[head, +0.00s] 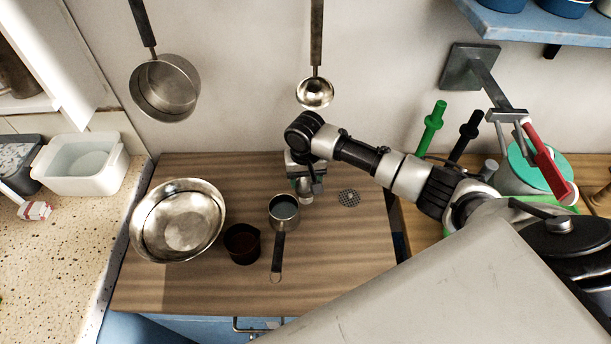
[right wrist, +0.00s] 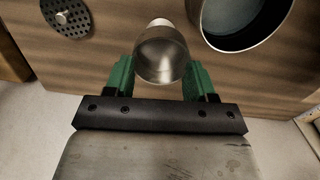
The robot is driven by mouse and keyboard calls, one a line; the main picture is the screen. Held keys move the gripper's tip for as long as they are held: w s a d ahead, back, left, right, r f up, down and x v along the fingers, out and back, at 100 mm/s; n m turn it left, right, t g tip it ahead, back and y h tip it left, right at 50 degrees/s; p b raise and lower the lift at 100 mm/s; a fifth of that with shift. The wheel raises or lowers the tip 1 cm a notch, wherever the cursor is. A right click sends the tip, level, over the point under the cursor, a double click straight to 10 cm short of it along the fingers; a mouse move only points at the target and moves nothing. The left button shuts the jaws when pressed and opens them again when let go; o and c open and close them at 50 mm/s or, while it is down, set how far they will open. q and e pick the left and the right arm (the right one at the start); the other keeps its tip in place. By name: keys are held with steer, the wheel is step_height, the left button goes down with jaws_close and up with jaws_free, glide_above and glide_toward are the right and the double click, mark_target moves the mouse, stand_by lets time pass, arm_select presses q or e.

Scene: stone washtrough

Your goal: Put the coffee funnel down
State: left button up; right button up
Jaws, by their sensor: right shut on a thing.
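The coffee funnel (right wrist: 160,60) is a small silvery metal piece with a wide round mouth and a narrower far end. My right gripper (right wrist: 161,76) is shut on it, with one green finger on each side. In the head view my right gripper (head: 308,186) is over the wooden counter (head: 190,285), just behind and right of the small metal pan; the funnel is mostly hidden there. I cannot tell whether the funnel touches the wood. My left gripper is not in view.
The small long-handled pan (head: 284,208) is close to my right gripper. A perforated disc (head: 349,198) lies to the right. A ladle (head: 315,93) hangs behind. The counter's front right is bare.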

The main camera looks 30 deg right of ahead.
mark_target(306, 187)
steer(key=o, duration=0.9)
steer(key=shift+f, duration=0.15)
step_height(306, 187, up, 12)
steer(key=shift+r+b, duration=0.2)
steer(key=shift+b, duration=0.15)
steer(key=shift+s+f, duration=0.1)
